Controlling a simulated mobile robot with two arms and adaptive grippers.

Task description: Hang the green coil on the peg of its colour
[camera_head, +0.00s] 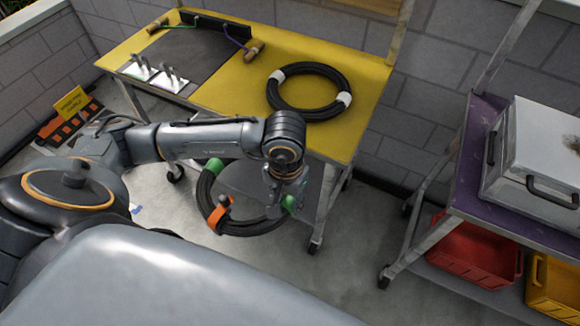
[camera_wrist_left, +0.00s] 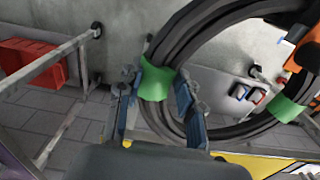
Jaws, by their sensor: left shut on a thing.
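The green coil is a black cable loop with green bands. In the head view the coil (camera_head: 203,195) hangs in front of the yellow table, off the floor as far as I can tell. My left gripper (camera_head: 287,203) holds its right side. In the left wrist view the gripper (camera_wrist_left: 157,88) is shut on a green band of the coil (camera_wrist_left: 190,35), with one finger on each side. An orange part (camera_head: 218,213) shows at the coil's near left side. I see no peg of the coil's colour in either view. My right gripper is out of view.
A coil with white bands (camera_head: 309,116) lies on the yellow table (camera_head: 220,97). A purple-topped cart (camera_head: 478,150) at right carries a grey metal case (camera_head: 545,140), with a red bin (camera_head: 475,255) and a yellow bin (camera_head: 555,285) below. Floor between table and cart is clear.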

